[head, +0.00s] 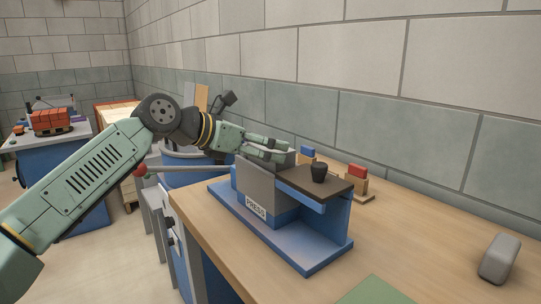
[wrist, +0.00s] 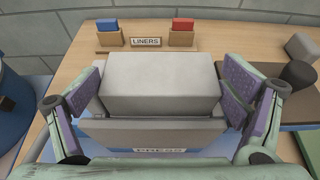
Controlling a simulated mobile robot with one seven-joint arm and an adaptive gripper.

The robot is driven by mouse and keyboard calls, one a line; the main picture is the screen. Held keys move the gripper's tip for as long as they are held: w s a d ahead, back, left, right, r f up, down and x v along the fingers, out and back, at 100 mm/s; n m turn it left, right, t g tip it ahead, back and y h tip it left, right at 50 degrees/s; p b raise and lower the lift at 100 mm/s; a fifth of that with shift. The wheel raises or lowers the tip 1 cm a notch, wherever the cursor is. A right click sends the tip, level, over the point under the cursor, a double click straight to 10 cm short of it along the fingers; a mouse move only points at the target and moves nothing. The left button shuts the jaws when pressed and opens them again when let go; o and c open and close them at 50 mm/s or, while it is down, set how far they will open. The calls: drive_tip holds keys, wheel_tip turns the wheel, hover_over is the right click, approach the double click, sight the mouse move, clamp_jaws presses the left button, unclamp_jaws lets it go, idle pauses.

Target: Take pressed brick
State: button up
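The press (head: 256,190) is a grey and blue machine on the wooden workbench, with a PRESS label on its front. In the wrist view a plain light grey brick (wrist: 160,85) sits at the top of the press (wrist: 150,135). My gripper (head: 272,148) is over the press. In the wrist view my gripper (wrist: 165,92) is open, with one purple-padded finger on each side of the brick. A narrow gap shows between each pad and the brick. The brick's underside is hidden by the press, and the head view does not show it clearly.
Blue (wrist: 107,25) and red (wrist: 184,25) liners stand in wooden holders behind the press, by a LINERS sign (wrist: 146,42). A dark cup (head: 318,172) stands on the press's right-hand shelf. A grey block (head: 499,258) lies far right. Red bricks (head: 50,118) sit on another table.

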drive_tip(key=c, duration=0.9)
drive_tip(key=shift+r, duration=0.1)
drive_tip(key=shift+c, duration=0.5)
